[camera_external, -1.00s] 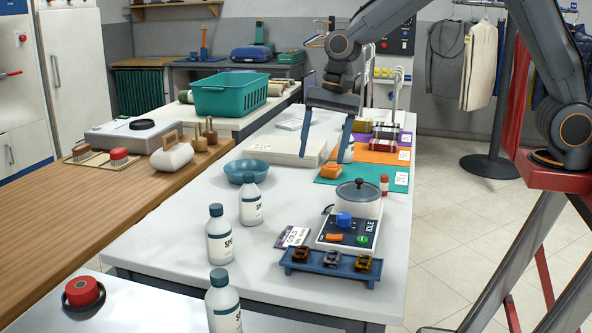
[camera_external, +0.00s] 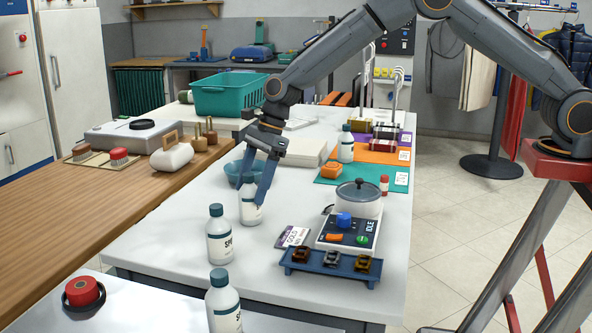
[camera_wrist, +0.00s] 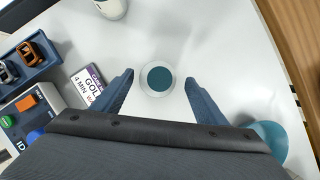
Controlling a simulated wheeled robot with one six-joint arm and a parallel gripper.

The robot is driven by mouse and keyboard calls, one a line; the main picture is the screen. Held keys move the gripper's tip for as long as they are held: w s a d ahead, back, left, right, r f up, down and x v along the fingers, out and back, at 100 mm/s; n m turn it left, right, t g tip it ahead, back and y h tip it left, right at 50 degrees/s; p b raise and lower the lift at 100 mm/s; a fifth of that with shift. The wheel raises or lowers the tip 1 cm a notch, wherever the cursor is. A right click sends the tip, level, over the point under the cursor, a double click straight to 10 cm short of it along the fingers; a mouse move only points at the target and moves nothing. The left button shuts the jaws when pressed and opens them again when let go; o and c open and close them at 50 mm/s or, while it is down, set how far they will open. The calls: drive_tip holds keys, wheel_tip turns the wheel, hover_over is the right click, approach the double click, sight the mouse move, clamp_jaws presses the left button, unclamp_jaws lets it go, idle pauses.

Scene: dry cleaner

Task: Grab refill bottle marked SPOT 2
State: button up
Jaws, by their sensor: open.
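Several white bottles with dark teal caps and "SP..." labels are in view; I cannot read their numbers. In the external view one stands at the bottom (camera_external: 223,308), one behind it on the white table (camera_external: 220,240), one by the bowl (camera_external: 250,213), and one farther back near the orange mat (camera_external: 346,148). My gripper (camera_external: 252,188) is low over the bottle by the bowl, its fingers partly hiding it. In the wrist view that bottle's round cap (camera_wrist: 160,78) shows between my open fingers, with gaps on both sides. Another bottle (camera_wrist: 112,8) shows at the top edge.
A blue bowl (camera_external: 233,172) is close behind my gripper. To the right are a GOLD card (camera_external: 292,237), a control box with a pot (camera_external: 352,225) and a blue rack (camera_external: 330,268). The white tabletop in front of the rack's left end is clear.

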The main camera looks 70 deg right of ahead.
sight(241, 219)
drive_tip(key=shift+a+p+x, duration=0.2)
drive_tip(key=shift+p+x, duration=0.95)
drive_tip(key=shift+x, duration=1.9)
drive_tip(key=shift+s, duration=0.1)
drive_tip(key=shift+r, duration=0.15)
drive_tip(key=c, duration=1.3)
